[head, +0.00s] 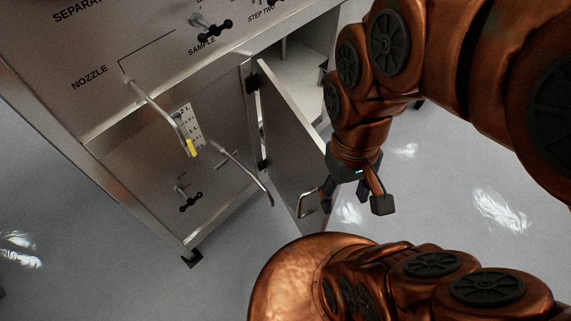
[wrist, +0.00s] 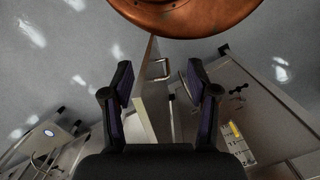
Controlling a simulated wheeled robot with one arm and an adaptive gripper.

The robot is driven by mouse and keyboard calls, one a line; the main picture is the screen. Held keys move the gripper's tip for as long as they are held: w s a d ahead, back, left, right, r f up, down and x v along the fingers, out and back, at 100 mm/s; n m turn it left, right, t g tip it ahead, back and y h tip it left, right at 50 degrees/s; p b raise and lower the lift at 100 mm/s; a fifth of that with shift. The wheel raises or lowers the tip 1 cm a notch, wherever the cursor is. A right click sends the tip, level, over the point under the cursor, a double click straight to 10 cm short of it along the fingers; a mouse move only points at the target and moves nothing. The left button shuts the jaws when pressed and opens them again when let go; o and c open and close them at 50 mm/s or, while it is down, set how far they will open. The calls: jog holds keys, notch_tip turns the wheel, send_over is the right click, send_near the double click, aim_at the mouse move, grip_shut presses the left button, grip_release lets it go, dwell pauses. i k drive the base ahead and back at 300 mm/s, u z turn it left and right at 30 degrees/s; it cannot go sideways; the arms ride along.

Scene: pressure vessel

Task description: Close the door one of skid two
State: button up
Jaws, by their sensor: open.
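A grey metal door (head: 285,140) stands swung open from the skid cabinet, hinged on its left side in the head view. Its bar handle (head: 308,203) is near the free end. The compartment behind the door shows open. My gripper (head: 355,201) is open and empty, just right of the door's free end and handle. In the wrist view the door (wrist: 156,100) and its handle (wrist: 160,68) appear between the spread fingers of my gripper (wrist: 159,82), farther off. I see no contact. No label naming the door or skid is readable.
The cabinet (head: 120,150) carries a nozzle pipe (head: 150,100), a measuring scale (head: 187,128), a second bar (head: 245,177) and a black-handled valve (head: 190,200). Another valve (head: 210,25) sits above. Clear floor (head: 450,180) lies right of the door.

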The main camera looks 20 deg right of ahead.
aim_at(295, 152)
jog(key=u, duration=0.55)
jog(key=k, duration=1.3)
jog(key=u, duration=0.6)
jog(key=i, duration=0.85)
jog(key=u, duration=0.4)
